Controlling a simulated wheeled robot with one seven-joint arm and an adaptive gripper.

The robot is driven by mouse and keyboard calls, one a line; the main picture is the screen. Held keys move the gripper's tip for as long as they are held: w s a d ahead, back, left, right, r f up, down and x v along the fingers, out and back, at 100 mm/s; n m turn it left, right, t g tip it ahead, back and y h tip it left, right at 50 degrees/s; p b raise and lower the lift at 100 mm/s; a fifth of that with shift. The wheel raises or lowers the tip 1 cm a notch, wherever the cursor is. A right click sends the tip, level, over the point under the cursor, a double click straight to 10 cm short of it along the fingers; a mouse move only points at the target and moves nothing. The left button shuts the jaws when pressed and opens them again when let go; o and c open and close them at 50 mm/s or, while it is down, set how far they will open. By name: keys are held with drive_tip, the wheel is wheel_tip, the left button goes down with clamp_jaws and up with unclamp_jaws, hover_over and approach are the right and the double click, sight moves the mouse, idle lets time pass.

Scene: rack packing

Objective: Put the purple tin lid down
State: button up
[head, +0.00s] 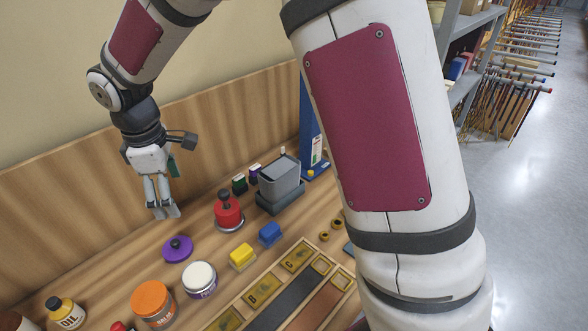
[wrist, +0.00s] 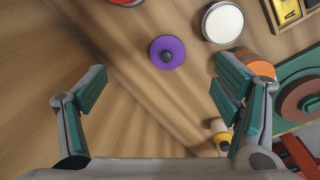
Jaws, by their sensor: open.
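The purple tin lid (head: 177,249) is a flat disc with a dark knob on top. It lies on the wooden bench, to the left of an open-looking white-topped tin with a purple band (head: 200,279). The lid also shows in the wrist view (wrist: 166,53), flat and apart from my fingers. My gripper (head: 164,213) is open and empty above the bench, behind the lid in the head view. In the wrist view its two fingers (wrist: 160,95) are spread wide, with bare wood between them.
An orange-lidded jar (head: 153,301), an oil bottle (head: 64,310), a red knobbed object (head: 228,211), yellow (head: 242,256) and blue (head: 270,234) blocks stand nearby. A lettered tray (head: 262,294) lies in front. A wooden backboard (head: 60,185) rises behind.

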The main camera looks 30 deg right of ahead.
drive_tip(key=s+d+r+m+t, duration=0.2)
drive_tip(key=s+d+r+m, duration=0.5)
drive_tip(key=s+d+r, duration=0.4)
drive_tip(key=s+d+r+m+t, duration=0.1)
drive_tip(key=s+d+r+m, duration=0.1)
drive_tip(key=s, duration=0.4)
drive_tip(key=s+d+r+m+t, duration=0.1)
drive_tip(key=s+d+r+m, duration=0.1)
drive_tip(key=s, duration=0.5)
drive_tip(key=d+m, duration=0.1)
drive_tip(key=m, duration=0.1)
drive_tip(key=shift+s+r+m+t+y, duration=0.2)
drive_tip(key=shift+m+t+y, duration=0.1)
drive_tip(key=shift+m+t, duration=0.1)
